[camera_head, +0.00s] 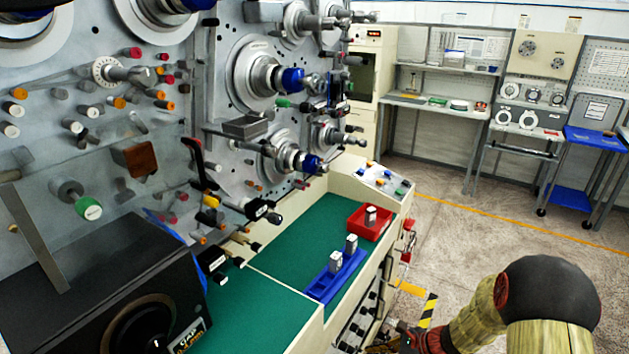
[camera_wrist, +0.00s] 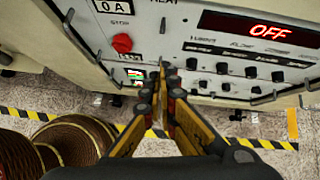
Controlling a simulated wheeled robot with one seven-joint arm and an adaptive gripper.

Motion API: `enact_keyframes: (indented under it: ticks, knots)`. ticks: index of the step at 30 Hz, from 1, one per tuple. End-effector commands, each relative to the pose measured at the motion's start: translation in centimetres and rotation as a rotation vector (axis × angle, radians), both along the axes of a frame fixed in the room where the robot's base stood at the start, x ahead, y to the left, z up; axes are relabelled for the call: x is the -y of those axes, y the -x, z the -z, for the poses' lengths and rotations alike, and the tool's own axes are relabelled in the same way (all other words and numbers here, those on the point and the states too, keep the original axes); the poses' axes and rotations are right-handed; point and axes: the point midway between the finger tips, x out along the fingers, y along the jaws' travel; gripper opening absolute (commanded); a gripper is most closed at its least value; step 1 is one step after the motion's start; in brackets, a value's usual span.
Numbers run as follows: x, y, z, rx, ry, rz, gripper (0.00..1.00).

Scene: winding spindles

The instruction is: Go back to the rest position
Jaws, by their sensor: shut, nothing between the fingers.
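My gripper shows in the wrist view (camera_wrist: 164,72), its two fingers together at the tips with nothing between them. It is in front of a control panel (camera_wrist: 225,65) with a red button (camera_wrist: 122,43), black knobs and a display reading OFF. I cannot tell whether the fingertips touch the panel. In the head view my arm is at the lower right, beside the machine's front side, and the fingertips are not clearly visible there.
The winding machine (camera_head: 235,110) with several spindles fills the left. On its green worktop (camera_head: 300,240) are a blue holder (camera_head: 322,288) with metal pieces and a red bin (camera_head: 368,224) with one. Open floor (camera_head: 480,235) lies to the right, with workbenches behind.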

Motion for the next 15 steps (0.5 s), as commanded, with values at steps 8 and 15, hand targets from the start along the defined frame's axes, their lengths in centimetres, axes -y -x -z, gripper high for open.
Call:
enact_keyframes:
  ticks: [8,15]
  knots:
    - [-1.4,9.0,-4.1,0.108,0.166,-0.541,0.00]
    - [-0.6,15.1,-12.8,0.285,0.415,-1.060,0.00]
